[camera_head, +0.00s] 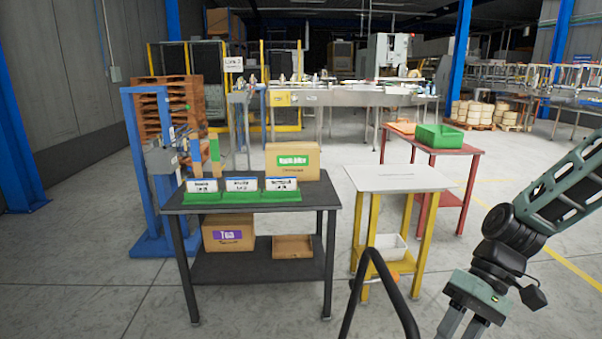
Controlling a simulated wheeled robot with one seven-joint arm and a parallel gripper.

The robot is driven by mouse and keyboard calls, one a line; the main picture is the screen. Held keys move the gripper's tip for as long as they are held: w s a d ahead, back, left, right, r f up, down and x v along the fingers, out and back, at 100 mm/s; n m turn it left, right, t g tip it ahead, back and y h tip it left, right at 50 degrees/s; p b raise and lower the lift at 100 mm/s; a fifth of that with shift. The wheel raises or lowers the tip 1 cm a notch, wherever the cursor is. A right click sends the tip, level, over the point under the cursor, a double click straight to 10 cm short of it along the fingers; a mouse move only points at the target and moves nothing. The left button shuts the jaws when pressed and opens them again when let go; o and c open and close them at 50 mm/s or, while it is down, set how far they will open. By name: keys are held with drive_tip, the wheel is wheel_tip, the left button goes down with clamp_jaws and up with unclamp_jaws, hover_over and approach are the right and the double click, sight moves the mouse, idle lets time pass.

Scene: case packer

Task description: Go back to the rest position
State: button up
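My gripper (462,322) is at the lower right of the head view, at the end of my arm, pointing down. Its two fingers stand apart at the picture's bottom edge, and I see nothing between them. The fingertips are cut off by the edge. My gripper is in front of and to the right of the white-topped table (398,178) with yellow legs, and apart from it.
A dark table (315,194) holds green-based labelled stands (240,196) and a cardboard box (292,172). A red table (455,147) bears a green crate (440,143). A black curved bar (372,262) rises at the bottom centre. Bare floor lies between the tables and my arm.

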drive_tip(key=s+a+r+n+t+h, duration=0.4)
drive_tip(key=s+a+r+n+h, duration=0.1)
drive_tip(key=s+a, duration=0.7)
wheel_tip(320, 180, up, 3)
drive_tip(key=shift+s+f+t+h, duration=0.1)
drive_tip(key=shift+s+t+h, duration=0.2)
drive_tip(key=shift+s+h, duration=0.25)
